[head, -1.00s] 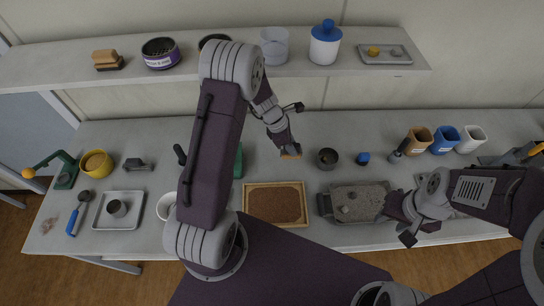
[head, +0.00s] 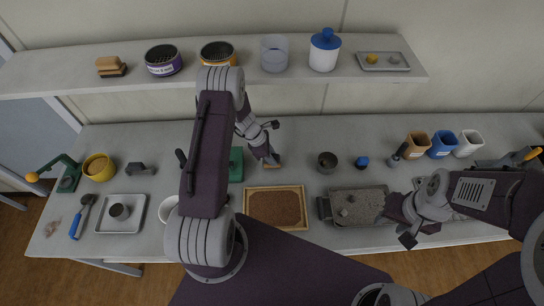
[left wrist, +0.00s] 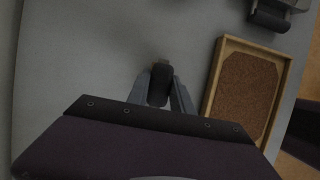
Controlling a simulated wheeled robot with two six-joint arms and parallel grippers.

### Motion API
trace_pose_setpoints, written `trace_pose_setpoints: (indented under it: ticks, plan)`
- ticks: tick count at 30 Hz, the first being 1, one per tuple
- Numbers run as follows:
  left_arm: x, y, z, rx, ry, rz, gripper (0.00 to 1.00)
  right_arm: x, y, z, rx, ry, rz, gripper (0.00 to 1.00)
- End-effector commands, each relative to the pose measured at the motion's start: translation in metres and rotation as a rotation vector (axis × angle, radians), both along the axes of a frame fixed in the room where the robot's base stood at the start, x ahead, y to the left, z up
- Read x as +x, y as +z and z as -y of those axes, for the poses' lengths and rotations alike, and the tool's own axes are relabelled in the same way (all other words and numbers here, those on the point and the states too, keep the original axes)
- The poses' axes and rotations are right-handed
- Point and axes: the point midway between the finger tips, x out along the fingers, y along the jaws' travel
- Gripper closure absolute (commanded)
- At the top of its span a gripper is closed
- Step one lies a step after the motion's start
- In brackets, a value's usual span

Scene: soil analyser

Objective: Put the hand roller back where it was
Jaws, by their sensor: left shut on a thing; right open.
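My left gripper (head: 270,158) is shut on the hand roller (head: 273,163), whose small brown end shows at the fingertips in the head view. In the left wrist view the roller is a dark rounded piece (left wrist: 160,83) between the two fingers; the rest of it is hidden. The gripper is over the table just behind the wood-framed tray of brown soil (head: 275,190). I cannot tell whether the roller touches the table.
A green object (head: 236,164) stands left of my left gripper, partly hidden by my arm. A dark cup (head: 327,161) and a blue cap (head: 362,161) stand to its right. A shelf (head: 215,74) with sieves and jars runs behind. The table between cup and gripper is bare.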

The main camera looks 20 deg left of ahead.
Motion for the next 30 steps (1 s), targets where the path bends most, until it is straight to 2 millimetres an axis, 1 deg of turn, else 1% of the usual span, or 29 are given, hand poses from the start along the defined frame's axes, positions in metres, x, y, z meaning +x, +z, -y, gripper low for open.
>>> trace_pose_setpoints:
  ticks: [3, 4, 6, 14, 16, 17, 20, 24, 27, 30]
  plan:
    - [0.000, -0.005, 0.000, 0.000, 0.000, 0.000, 1.00, 0.000, -0.005, 0.000, 0.000, 0.000, 0.000, 0.57]
    - [0.000, -0.004, 0.000, 0.000, 0.000, 0.000, 0.67, 0.000, -0.004, 0.000, 0.000, 0.000, 0.000, 0.57]
    - [0.000, -0.003, 0.000, 0.000, 0.000, 0.000, 0.51, 0.000, -0.003, 0.000, 0.000, 0.000, 0.000, 0.57]
    - [0.000, -0.003, 0.000, 0.000, 0.000, 0.000, 0.51, 0.000, -0.003, 0.000, 0.000, 0.000, 0.000, 0.57]
    - [0.000, 0.003, 0.000, 0.000, 0.000, 0.000, 0.51, 0.000, 0.003, 0.000, 0.000, 0.000, 0.000, 0.57]
    - [0.000, 0.005, -0.001, 0.001, 0.001, 0.002, 0.51, 0.000, 0.002, 0.000, 0.000, 0.000, 0.000, 0.57]
    - [-0.002, 0.021, -0.008, 0.003, 0.001, 0.005, 0.51, 0.000, -0.003, 0.000, 0.000, 0.000, 0.000, 0.57]
    - [-0.007, 0.048, -0.018, 0.002, 0.001, 0.005, 0.51, 0.000, -0.006, 0.000, 0.000, 0.000, 0.000, 0.57]
    - [-0.010, 0.062, -0.023, 0.001, 0.001, 0.002, 0.51, 0.000, -0.007, 0.000, 0.000, 0.000, 0.000, 0.57]
    - [-0.012, 0.068, -0.026, 0.000, 0.000, 0.001, 0.51, 0.000, -0.007, 0.000, 0.000, 0.000, 0.000, 0.57]
